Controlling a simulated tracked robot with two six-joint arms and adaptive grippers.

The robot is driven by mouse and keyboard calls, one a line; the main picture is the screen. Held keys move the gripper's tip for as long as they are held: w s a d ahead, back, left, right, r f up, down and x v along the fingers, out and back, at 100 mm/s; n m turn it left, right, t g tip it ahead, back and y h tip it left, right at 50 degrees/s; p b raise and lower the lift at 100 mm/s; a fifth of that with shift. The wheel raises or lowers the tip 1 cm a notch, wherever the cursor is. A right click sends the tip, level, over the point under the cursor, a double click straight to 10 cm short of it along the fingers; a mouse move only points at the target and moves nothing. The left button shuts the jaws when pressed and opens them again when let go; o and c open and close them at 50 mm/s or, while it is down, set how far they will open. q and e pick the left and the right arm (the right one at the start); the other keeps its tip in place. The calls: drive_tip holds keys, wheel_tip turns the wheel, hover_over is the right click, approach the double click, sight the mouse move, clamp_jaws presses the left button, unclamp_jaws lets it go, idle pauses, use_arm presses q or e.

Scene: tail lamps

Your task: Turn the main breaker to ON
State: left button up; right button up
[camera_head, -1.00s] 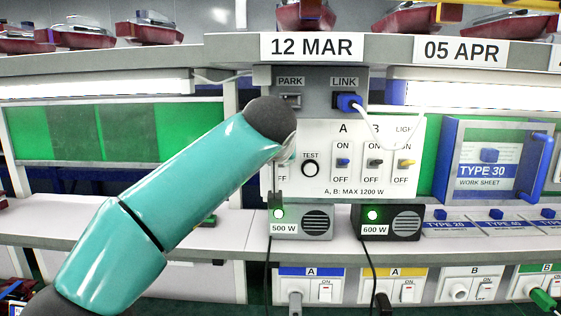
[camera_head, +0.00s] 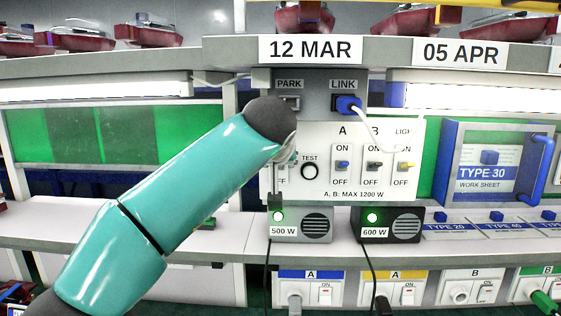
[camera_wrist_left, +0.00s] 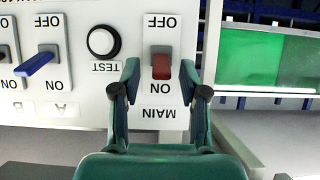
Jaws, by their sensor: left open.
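The main breaker has a red lever (camera_wrist_left: 161,67) on a white plate marked MAIN, OFF and ON in the left wrist view, where the lettering is upside down. The lever lies on the side of its slot nearer the ON label. My left gripper (camera_wrist_left: 159,73) is open, with one dark green finger on each side of the lever; contact cannot be told. In the head view my teal left arm (camera_head: 190,195) reaches the left edge of the white switch panel (camera_head: 325,184) and hides the main breaker and most of the gripper. My right gripper is not in view.
Right of the main breaker in the head view are the TEST button (camera_head: 309,171), the blue A switch (camera_head: 342,165), the B switch (camera_head: 374,164) and the yellow light switch (camera_head: 405,166). Below stand the 500 W box (camera_head: 300,224) and 600 W box (camera_head: 387,223), with green lamps lit.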

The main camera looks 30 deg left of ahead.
use_arm(q)
drive_tip(key=v, duration=1.1)
drive_tip(key=shift+s+d+r, duration=0.2)
